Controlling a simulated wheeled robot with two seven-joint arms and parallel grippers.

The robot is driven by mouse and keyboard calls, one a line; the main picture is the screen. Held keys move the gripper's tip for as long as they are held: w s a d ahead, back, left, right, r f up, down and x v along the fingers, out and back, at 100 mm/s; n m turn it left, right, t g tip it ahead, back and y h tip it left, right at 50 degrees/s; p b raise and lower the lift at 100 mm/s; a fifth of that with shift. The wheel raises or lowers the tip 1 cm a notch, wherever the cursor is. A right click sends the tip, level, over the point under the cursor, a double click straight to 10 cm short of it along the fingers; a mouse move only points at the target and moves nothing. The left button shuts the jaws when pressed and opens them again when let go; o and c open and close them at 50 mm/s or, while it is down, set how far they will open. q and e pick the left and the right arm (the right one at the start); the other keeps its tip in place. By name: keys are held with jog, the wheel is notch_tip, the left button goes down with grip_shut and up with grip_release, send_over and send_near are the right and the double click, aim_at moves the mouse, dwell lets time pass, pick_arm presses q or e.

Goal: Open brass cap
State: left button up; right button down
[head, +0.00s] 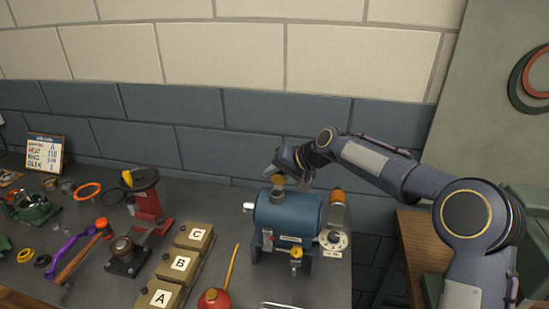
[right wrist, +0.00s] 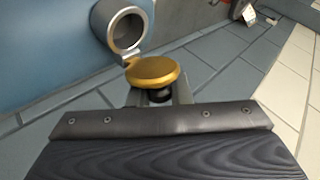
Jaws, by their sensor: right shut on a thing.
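The blue casing (head: 288,214) stands on the grey bench. The brass cap (head: 278,180) shows small above its top in the head view. In the right wrist view the cap (right wrist: 152,71) is a flat gold disc beside the steel ring (right wrist: 122,26) on the casing's blue wall (right wrist: 45,50). The ring's mouth is uncovered and looks hollow. The cap's edge is close to a lug on the ring; I cannot tell if they are joined. My right gripper (head: 287,172) is shut on the brass cap, at a dark part under the disc (right wrist: 158,96). My left gripper is not in view.
Boxes marked A, B and C (head: 180,264) stand left of the casing, with a red oil can (head: 214,299) in front. A red stand (head: 146,204) and loose tools are farther left. A brick wall is behind; the bench ends just right of the casing.

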jog(key=shift+w+r+g+p, duration=0.15)
jog(key=shift+w+g+p, duration=0.05)
jog(key=shift+g+p, duration=0.15)
jog(key=shift+w+f+m+g+p, duration=0.15)
jog(key=shift+f+m+g+p, duration=0.2)
jog(key=shift+m+g, duration=0.35)
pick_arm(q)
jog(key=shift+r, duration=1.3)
pick_arm(e)
jog(key=shift+w+d+f+m+g+y, duration=0.15)
jog(key=shift+f+m+g+y, duration=0.2)
jog(key=shift+g, duration=0.45)
jog(key=shift+w+a+f+m+g+y, duration=0.15)
jog(key=shift+m+g, duration=0.3)
jog(key=shift+g, duration=0.3)
jog(key=shift+d, duration=0.15)
jog(key=c, duration=1.3)
grip_release()
